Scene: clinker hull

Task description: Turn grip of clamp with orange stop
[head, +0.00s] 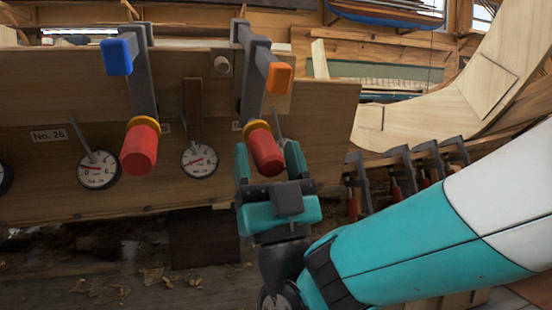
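Whether the fingers touch the grip cannot be told. The grip's lower end sits just above the gripper's palm. A thin grey rod shows behind the right finger; what it belongs to is partly hidden.
A second clamp with a blue stop (117,57) and red grip (139,150) stands to the left. Round dials (199,160) hang on the plank (60,190). Several clamps (405,165) stand at right, behind my arm. Shavings litter the floor.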

